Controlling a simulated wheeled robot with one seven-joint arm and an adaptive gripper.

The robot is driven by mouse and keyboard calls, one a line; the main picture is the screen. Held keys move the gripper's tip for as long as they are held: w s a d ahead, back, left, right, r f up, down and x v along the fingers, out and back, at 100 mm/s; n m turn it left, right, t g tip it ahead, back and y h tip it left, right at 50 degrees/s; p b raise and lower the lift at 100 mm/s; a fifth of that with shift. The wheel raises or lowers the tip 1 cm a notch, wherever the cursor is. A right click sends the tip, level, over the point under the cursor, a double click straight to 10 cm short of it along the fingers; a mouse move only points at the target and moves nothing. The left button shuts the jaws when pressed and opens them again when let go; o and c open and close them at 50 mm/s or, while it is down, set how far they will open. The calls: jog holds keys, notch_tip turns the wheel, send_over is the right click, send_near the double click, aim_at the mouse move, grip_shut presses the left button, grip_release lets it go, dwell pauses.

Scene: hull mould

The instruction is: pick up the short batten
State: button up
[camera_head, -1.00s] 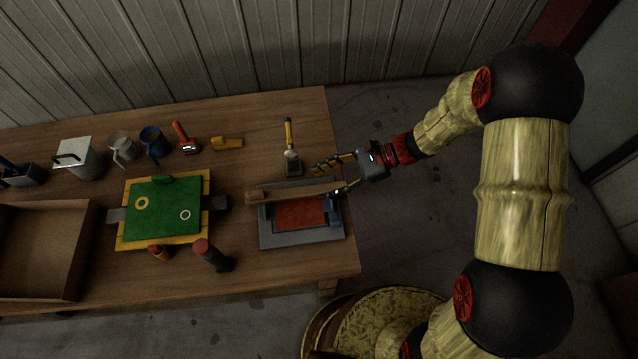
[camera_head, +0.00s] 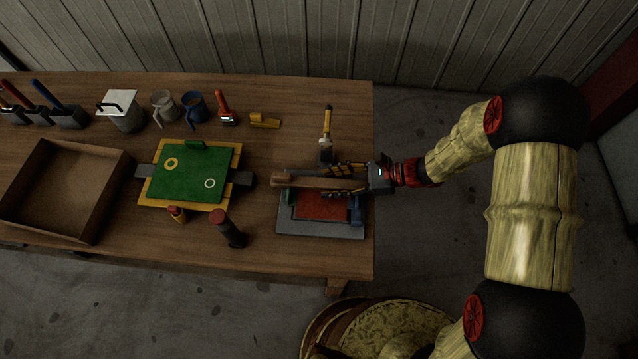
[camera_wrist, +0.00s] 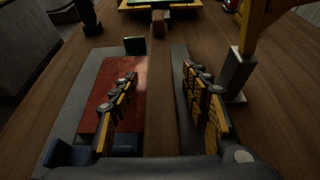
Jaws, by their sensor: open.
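The short batten (camera_head: 300,181) is a narrow brown wooden strip lying along the back side of a grey tray (camera_head: 318,230) with a red panel (camera_head: 322,207). In the wrist view the batten (camera_wrist: 161,85) runs away from me between my two fingers. My gripper (camera_head: 330,181) reaches in from the right, over the batten's right part. Its yellow-and-black fingers are open, one on each side of the batten, with gaps visible in the wrist view (camera_wrist: 160,78). The batten's near end is hidden by the gripper body.
A blue block (camera_head: 355,212) sits on the tray's right end. Left are a green board (camera_head: 185,175), a dark cylinder (camera_head: 230,230), a yellow item (camera_head: 264,120) and an open box (camera_head: 120,190). The table's right edge lies under my wrist.

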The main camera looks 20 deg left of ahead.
jog(key=c, duration=0.4)
jog(key=c, duration=0.7)
grip_shut()
